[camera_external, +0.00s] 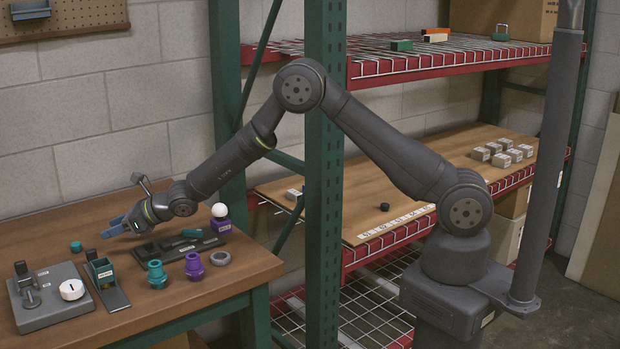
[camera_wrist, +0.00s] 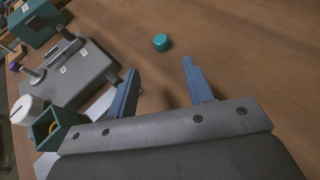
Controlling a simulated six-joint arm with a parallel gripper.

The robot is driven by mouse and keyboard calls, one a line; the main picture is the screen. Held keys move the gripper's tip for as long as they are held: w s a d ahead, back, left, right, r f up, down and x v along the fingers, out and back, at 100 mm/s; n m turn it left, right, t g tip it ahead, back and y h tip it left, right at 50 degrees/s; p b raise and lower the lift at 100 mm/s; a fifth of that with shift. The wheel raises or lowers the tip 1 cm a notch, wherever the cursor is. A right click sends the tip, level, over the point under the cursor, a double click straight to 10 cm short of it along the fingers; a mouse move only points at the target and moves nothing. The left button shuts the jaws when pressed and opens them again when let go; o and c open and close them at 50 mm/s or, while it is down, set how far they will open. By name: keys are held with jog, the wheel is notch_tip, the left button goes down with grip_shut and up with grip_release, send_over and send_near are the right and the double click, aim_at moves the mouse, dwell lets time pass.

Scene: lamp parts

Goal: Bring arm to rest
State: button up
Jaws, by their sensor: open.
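My gripper (camera_external: 117,226) is at the left in the external view, low over the wooden workbench (camera_external: 70,228). In the wrist view my gripper's two blue fingers (camera_wrist: 160,85) stand apart with nothing between them. A small teal cap (camera_wrist: 161,42) lies on the bench beyond the fingertips; it also shows in the external view (camera_external: 76,246). A purple lamp part with a white bulb (camera_external: 220,211) stands near the black tray (camera_external: 185,243), behind and right of my gripper. A teal base part (camera_external: 157,274) and a purple base part (camera_external: 194,266) stand on the bench in front of the tray.
A grey fixture with a lever and white dial (camera_external: 48,297) and a teal bin (camera_external: 104,273) stand at the front left. A grey ring (camera_external: 220,258) lies near the bench's right edge. The green shelf post (camera_external: 325,140) stands close to my arm. The bench's left rear is clear.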

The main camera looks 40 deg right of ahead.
aim_at(75, 243)
dwell(0.4)
jog(key=shift+x, duration=6.05)
jog(key=shift+f, duration=0.1)
jog(key=shift+s+d, duration=0.1)
jog(key=v, duration=1.1)
jog(key=shift+s+d+r, duration=0.1)
jog(key=shift+d+r, duration=0.05)
jog(key=shift+r, duration=0.1)
jog(key=x, duration=1.1)
jog(key=shift+a+f, duration=0.2)
jog(key=shift+f, duration=0.05)
notch_tip(75, 243, up, 3)
jog(key=w+d+r, duration=0.3)
jog(key=d+r, duration=0.5)
jog(key=d, duration=0.4)
jog(key=s+d, duration=0.2)
jog(key=d, duration=0.5)
jog(key=s+d+f, duration=0.1)
jog(key=s+d, duration=0.2)
jog(key=d, duration=0.5)
jog(key=shift+s+m+t+h, duration=0.25)
jog(key=shift+m+t+h, duration=0.05)
jog(key=shift+m+h, duration=0.1)
